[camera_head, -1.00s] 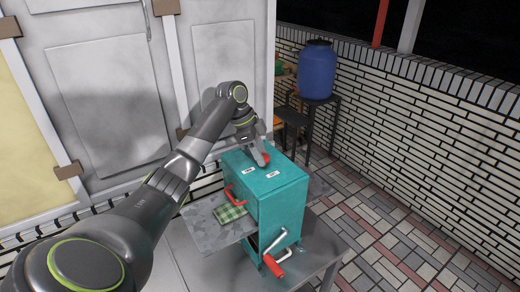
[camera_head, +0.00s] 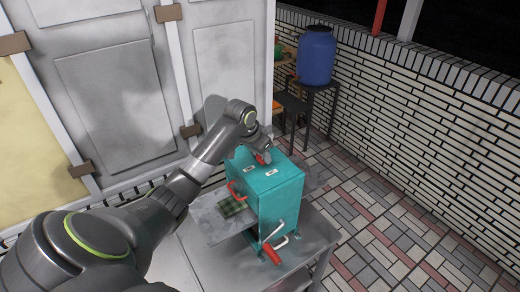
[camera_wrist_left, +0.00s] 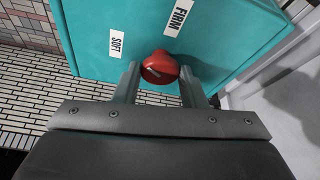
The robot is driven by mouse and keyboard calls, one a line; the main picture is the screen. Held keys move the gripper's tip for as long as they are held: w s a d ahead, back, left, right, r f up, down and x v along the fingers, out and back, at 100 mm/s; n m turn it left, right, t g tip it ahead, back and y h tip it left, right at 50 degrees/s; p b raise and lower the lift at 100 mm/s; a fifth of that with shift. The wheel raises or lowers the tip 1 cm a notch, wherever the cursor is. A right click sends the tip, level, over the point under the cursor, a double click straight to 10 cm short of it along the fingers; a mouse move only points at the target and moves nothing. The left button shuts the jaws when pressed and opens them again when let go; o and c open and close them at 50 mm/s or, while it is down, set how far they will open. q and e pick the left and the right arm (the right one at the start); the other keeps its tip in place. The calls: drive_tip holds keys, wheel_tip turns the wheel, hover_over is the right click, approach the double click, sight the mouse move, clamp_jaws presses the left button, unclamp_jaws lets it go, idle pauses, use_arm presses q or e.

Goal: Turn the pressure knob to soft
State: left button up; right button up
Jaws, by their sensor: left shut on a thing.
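The red pressure knob (camera_head: 261,158) sits on top of the teal box (camera_head: 282,206), near its back edge. My left gripper (camera_head: 263,152) is over it. In the left wrist view the knob (camera_wrist_left: 160,67) is between the two fingers of my left gripper (camera_wrist_left: 160,82), which is shut on it. A pale line marks the knob's face and slants toward the left finger. The white label reading SOFT (camera_wrist_left: 117,43) is left of the knob, and the label reading FIRM (camera_wrist_left: 181,18) is above it. My right gripper is not in view.
The box stands on a grey table (camera_head: 222,262). It has a red handle (camera_head: 236,191) on its side and a crank with a red grip (camera_head: 272,254) in front. A green checked cloth (camera_head: 233,206) lies on a side plate. A blue barrel (camera_head: 316,56) stands behind.

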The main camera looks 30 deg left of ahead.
use_arm(q)
drive_tip(key=n, duration=0.1)
drive_tip(key=n+y, duration=0.1)
drive_tip(key=n, duration=0.1)
drive_tip(key=shift+w+d+r+n, duration=0.1)
drive_tip(key=shift+d+r+n, duration=0.05)
drive_tip(key=shift+n, duration=0.15)
drive_tip(key=shift+n+y, duration=0.8)
drive_tip(key=shift+n, duration=0.6)
drive_tip(key=o, duration=1)
drive_tip(key=shift+c, duration=0.2)
